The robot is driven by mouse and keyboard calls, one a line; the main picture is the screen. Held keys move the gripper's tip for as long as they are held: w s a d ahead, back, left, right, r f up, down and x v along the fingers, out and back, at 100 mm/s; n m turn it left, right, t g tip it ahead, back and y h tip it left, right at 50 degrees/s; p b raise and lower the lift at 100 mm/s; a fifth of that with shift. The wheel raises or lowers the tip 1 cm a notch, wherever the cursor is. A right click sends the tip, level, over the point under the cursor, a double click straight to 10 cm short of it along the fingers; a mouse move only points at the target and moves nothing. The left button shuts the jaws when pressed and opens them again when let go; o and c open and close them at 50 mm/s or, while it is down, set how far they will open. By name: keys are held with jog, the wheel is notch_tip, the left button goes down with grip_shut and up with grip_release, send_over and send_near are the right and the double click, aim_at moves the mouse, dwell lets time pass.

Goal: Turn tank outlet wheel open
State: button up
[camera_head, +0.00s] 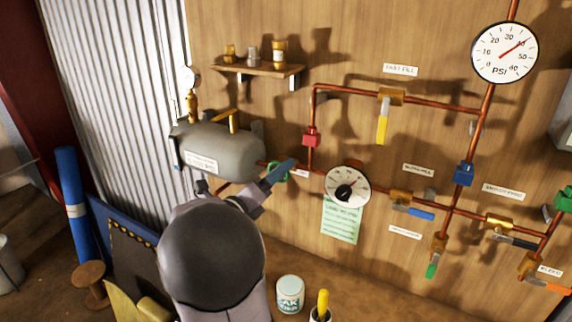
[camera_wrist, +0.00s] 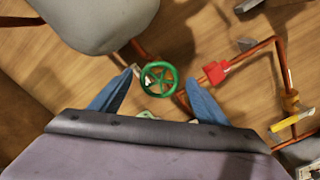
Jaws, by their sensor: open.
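The tank outlet wheel is a small green spoked handwheel (camera_wrist: 158,79) on the copper pipe beside the grey tank (camera_head: 215,150). In the head view the wheel (camera_head: 272,174) is partly hidden behind my gripper (camera_head: 282,170). In the wrist view my gripper (camera_wrist: 162,80) is open. One blue finger is on the left of the wheel and the other on the right, with gaps on both sides. The wheel appears between and slightly beyond the fingertips. I cannot tell how far in depth the fingertips are from it.
A red fitting (camera_head: 311,137) and a round dial (camera_head: 347,187) sit just right of the wheel. A yellow-handled valve (camera_head: 383,118) hangs from the upper pipe. A shelf (camera_head: 258,69) with small jars is above. A white can (camera_head: 290,293) stands on the bench below.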

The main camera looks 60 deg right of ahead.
jog(key=shift+d+p, duration=1.4)
jog(key=shift+d, duration=1.8)
jog(key=shift+c, duration=0.6)
jog(key=c, duration=0.9)
